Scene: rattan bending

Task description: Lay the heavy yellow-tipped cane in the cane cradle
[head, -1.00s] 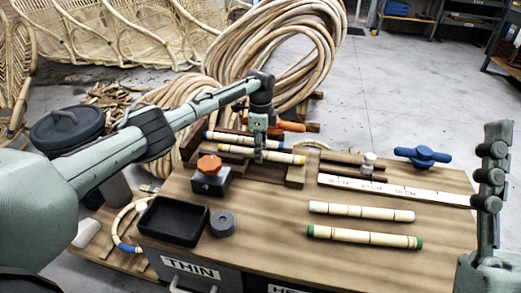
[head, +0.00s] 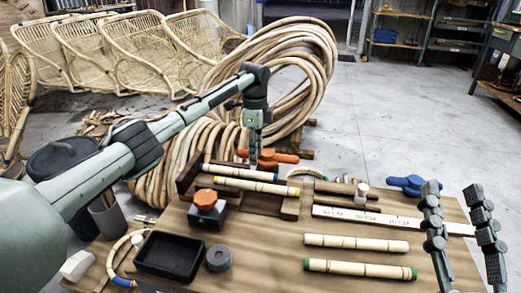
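The yellow-tipped cane (head: 250,185) lies across the front of the dark wooden cane cradle (head: 291,208), in front of a blue-tipped cane (head: 238,173). My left gripper (head: 253,165) points straight down over the cradle, its fingertips just above the yellow-tipped cane and near the blue-tipped one. It appears clear of the yellow-tipped cane. Its fingers overlap from this angle, so their opening is hidden. My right gripper (head: 451,188) is at the lower right with its two fingers spread, open and empty, away from the cradle.
A plain cane (head: 355,242) and a green-tipped cane (head: 358,269) lie front right on the bench. An orange-knobbed block (head: 207,210), black tray (head: 169,257) and grey cylinder (head: 218,258) stand left. A white ruler strip (head: 390,220), blue clamp (head: 412,184) and orange handle (head: 268,158) lie further back.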

